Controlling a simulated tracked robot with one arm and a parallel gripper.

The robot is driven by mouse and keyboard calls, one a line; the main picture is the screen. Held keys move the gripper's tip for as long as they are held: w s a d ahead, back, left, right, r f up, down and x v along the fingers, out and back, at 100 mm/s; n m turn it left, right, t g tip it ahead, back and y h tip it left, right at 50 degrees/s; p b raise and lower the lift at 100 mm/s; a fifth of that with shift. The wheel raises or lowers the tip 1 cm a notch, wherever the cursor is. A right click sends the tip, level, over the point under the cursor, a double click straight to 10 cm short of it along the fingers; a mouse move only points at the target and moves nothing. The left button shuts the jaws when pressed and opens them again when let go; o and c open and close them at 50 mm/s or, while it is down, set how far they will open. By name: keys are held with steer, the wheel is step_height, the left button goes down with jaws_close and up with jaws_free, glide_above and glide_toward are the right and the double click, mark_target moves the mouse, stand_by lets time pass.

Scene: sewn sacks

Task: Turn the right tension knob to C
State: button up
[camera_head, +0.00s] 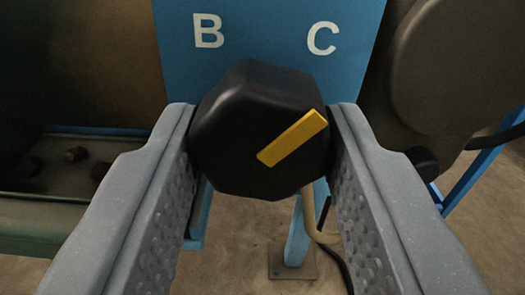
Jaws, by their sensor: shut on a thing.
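The black tension knob (235,120) sits on a blue panel (265,40) in the middle of the head camera view. It carries a yellow pointer bar (292,138) that slants up and to the right, its upper end toward the white letter C (323,38). A white letter B (208,30) is at the upper left of the panel. My gripper (262,135) is shut on the knob, with one grey finger on its left side and one on its right. The fingers hide parts of the knob's sides.
A large rounded dark housing (455,65) stands close on the right. A dark machine body with a bolted ledge (75,175) is on the left. Below, a blue post on a foot plate (292,262) and a cable stand on the brown floor.

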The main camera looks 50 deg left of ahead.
steer(key=o, duration=1)
steer(key=p+v, duration=0.2)
steer(key=v, duration=1.1)
steer(key=shift+s+d, duration=0.25)
steer(key=shift+d, duration=0.05)
steer(key=shift+w, duration=0.1)
